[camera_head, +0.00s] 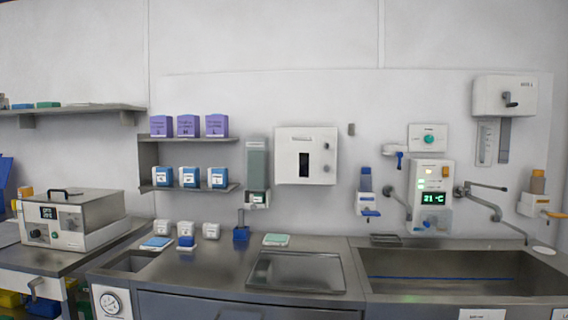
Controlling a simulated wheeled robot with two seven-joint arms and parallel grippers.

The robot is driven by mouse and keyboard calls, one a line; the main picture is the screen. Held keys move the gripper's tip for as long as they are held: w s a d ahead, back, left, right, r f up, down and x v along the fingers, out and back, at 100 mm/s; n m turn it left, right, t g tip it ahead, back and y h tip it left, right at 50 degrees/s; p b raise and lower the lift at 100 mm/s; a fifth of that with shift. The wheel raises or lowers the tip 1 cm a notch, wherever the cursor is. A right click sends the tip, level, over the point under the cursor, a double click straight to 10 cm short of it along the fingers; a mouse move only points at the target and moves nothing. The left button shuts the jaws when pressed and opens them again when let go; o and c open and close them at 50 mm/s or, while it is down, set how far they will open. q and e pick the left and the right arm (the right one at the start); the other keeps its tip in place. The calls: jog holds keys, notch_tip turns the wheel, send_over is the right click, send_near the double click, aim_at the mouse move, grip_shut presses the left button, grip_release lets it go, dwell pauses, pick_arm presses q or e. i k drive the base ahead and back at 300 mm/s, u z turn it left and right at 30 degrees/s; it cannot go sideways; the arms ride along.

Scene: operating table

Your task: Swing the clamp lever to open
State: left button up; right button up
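Neither of my grippers is in view. No part is clearly marked as the clamp lever, and I cannot tell which fitting it is. A small dark lever (510,99) sits on the front of a white wall box (490,88) at the upper right. A grey handle (36,287) shows on the front of the left cart. A blue lever (393,149) sticks out from a small white wall fitting right of centre. An orange lever (552,214) shows on a dispenser at the right edge. Whether any of these is open or shut is too small to tell.
A steel counter (210,265) runs across the front, with a wide sink (460,275) at right. A metal box device (75,220) stands on the left cart. Wall shelves (188,188) hold purple and blue boxes. A metal tap arm (490,205) reaches over the sink.

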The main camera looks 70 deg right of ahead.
aim_at(399, 154)
jog(key=u, duration=0.7)
jog(key=k, duration=2.7)
jog(key=z, duration=0.95)
